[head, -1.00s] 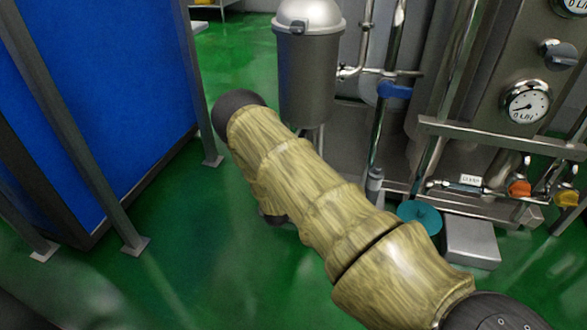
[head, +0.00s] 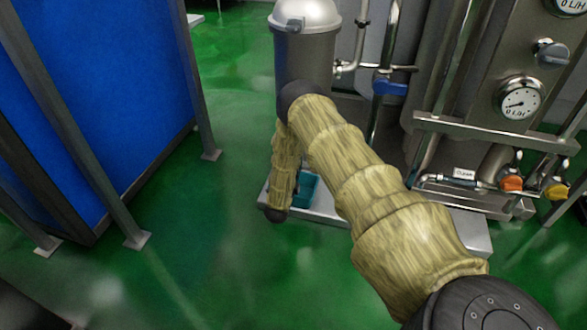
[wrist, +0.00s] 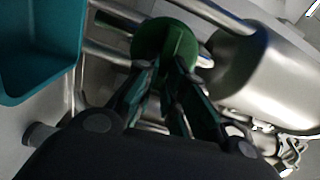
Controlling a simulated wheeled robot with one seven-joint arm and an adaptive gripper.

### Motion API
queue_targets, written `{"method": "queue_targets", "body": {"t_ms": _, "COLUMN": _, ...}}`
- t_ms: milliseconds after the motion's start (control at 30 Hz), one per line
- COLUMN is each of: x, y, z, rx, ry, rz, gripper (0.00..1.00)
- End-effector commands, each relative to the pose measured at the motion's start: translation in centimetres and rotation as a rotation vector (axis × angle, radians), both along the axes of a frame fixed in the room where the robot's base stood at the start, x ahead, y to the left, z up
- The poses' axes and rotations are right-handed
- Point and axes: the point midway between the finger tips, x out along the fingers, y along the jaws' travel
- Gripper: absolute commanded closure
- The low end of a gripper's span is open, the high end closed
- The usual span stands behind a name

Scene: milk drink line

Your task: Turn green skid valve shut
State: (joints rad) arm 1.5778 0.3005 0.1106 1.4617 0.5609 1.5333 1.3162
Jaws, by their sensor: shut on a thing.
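The green valve (wrist: 165,38) shows at the top centre of the wrist view, with a round green body and a raised green grip on it. My gripper (wrist: 172,68) reaches up to it from below. Its two dark fingers stand on either side of the green grip and are shut on it. In the head view my arm covers the gripper, and I cannot see the green valve there. How far the valve is turned I cannot tell.
A teal bin (wrist: 40,50) stands left of the fingers; it also shows behind my arm (head: 306,190). Steel pipes and a steel cylinder (wrist: 265,75) are close on the right. A blue-handled valve (head: 390,87), gauge (head: 520,98) and orange valve (head: 511,183) are at right.

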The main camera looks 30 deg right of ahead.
Motion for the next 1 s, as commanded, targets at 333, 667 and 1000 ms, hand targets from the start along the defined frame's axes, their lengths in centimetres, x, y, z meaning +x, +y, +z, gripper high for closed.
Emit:
{"method": "queue_targets", "body": {"t_ms": 333, "x": -0.05, "y": -0.04, "z": -0.23, "rx": 0.067, "ry": -0.079, "rz": -0.001, "gripper": 1.0}}
{"method": "queue_targets", "body": {"t_ms": 667, "x": -0.07, "y": -0.04, "z": -0.28, "rx": 0.075, "ry": -0.086, "rz": -0.001, "gripper": 1.0}}
{"method": "queue_targets", "body": {"t_ms": 1000, "x": -0.04, "y": -0.01, "z": -0.28, "rx": 0.074, "ry": -0.085, "rz": 0.0, "gripper": 0.67}}
